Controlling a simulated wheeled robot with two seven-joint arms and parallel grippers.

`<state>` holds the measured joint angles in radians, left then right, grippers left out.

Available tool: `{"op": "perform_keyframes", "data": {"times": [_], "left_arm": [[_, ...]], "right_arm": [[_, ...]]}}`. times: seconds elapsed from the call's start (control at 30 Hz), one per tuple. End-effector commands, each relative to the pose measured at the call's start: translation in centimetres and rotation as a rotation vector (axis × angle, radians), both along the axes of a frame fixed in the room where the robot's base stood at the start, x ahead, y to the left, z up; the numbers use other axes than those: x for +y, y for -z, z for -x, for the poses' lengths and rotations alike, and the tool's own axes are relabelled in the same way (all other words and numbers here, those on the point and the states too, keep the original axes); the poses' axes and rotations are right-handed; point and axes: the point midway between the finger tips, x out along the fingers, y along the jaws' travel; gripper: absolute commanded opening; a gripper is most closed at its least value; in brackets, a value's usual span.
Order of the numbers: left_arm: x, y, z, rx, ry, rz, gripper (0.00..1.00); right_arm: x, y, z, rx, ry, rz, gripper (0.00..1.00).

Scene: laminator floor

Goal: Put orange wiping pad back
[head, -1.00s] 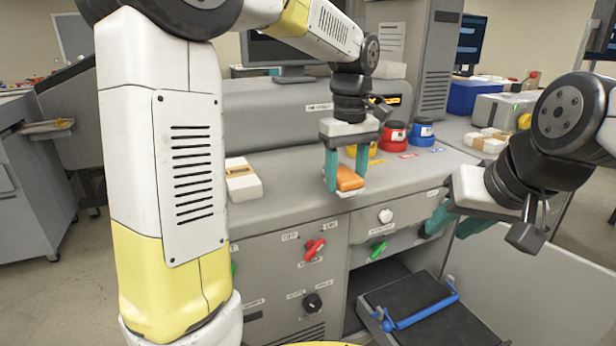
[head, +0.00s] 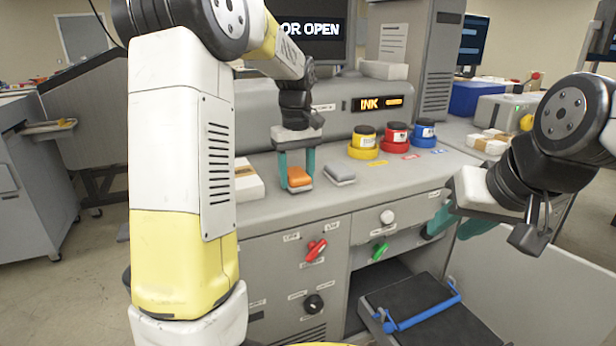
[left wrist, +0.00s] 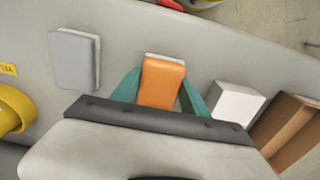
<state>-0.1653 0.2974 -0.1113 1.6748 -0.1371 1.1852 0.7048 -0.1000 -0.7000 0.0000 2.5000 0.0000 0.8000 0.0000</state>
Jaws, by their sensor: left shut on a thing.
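The orange wiping pad (head: 299,177) is between the teal fingers of my left gripper (head: 297,172), low over the grey counter; I cannot tell whether it touches the counter. In the left wrist view the pad (left wrist: 161,83) shows its orange top and a pale far edge, with a finger of the left gripper (left wrist: 160,92) on each side. A grey pad (head: 340,175) lies on the counter just right of it, also in the left wrist view (left wrist: 74,61). My right gripper (head: 455,222) is at the right, its fingers partly hidden by its own body.
Yellow, red and blue ink jars (head: 396,137) stand on the counter at the right. A black tray with a blue handle (head: 425,310) sticks out below. The screen (head: 312,28) reads "OR OPEN".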

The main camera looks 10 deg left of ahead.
Motion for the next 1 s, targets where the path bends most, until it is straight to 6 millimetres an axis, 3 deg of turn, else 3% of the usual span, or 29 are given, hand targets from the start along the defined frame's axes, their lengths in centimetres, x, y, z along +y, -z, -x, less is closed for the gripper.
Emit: {"op": "perform_keyframes", "data": {"times": [0.37, 0.4, 0.5, 0.83, 1.0], "left_arm": [[0.0, 0.7, 0.0, 0.0, 0.0, 0.0, 0.14], [0.0, 0.8, 0.0, -0.001, 0.0, -0.001, 0.56], [0.0, 0.8, 0.0, -0.001, 0.0, -0.001, 0.74], [0.0, 0.6, 0.0, -0.001, 0.0, 0.0, 0.74], [0.0, -1.2, -0.1, -0.004, 0.0, 0.0, 0.74]], "right_arm": [[0.0, 0.0, 0.0, 0.0, 0.0, 0.0, 0.36], [0.0, 0.0, 0.0, 0.0, 0.0, 0.0, 0.36], [0.0, 0.0, 0.0, 0.0, 0.0, 0.0, 0.36], [0.0, 0.0, 0.0, 0.0, 0.0, 0.0, 0.36], [0.0, 0.0, 0.0, 0.0, 0.0, 0.0, 0.36]]}}
